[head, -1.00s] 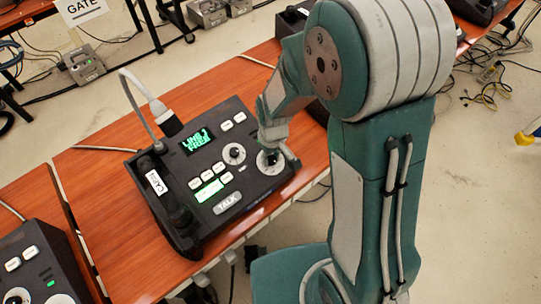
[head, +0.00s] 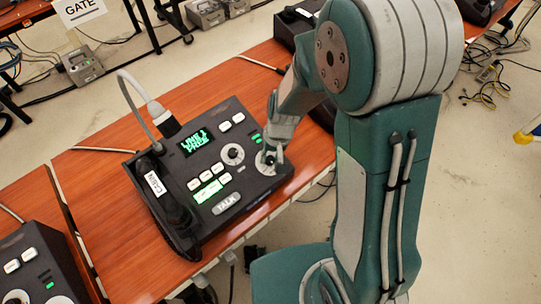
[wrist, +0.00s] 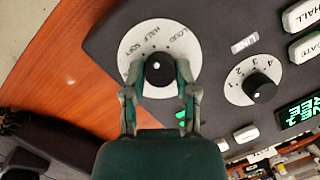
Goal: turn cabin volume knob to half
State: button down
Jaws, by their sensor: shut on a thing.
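The cabin phone (head: 190,160) is a dark box on the wooden table, with a handset labelled CABIN (head: 160,190) on its left side. Its volume knob (wrist: 159,70) is black with a white dot, on a white dial (wrist: 140,40) marked SOFT, HALF and LOUD. The dot lies on the knob's side toward the labels, roughly toward HALF; the exact angle is hard to tell. My gripper (wrist: 158,90) is shut on the knob, one finger on each side. In the head view my gripper (head: 271,158) covers most of the knob.
A second, smaller knob (wrist: 258,86) with numbers sits beside the volume dial. A lit green screen (head: 196,143) and several white buttons lie on the panel. Another phone (head: 35,265) stands at the lower left, and one (head: 297,22) behind.

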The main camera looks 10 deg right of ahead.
jog(key=shift+s+f, duration=0.1)
jog(key=shift+s, duration=0.15)
jog(key=shift+c, duration=1.9)
grip_release()
jog(key=shift+w, duration=0.1)
jog(key=shift+w+r, duration=0.1)
jog(key=shift+r, duration=0.2)
notch_tip(320, 180, up, 11)
jog(key=d, duration=0.1)
jog(key=shift+w+d, duration=0.3)
jog(key=shift+d, duration=0.1)
jog(key=shift+r, duration=0.1)
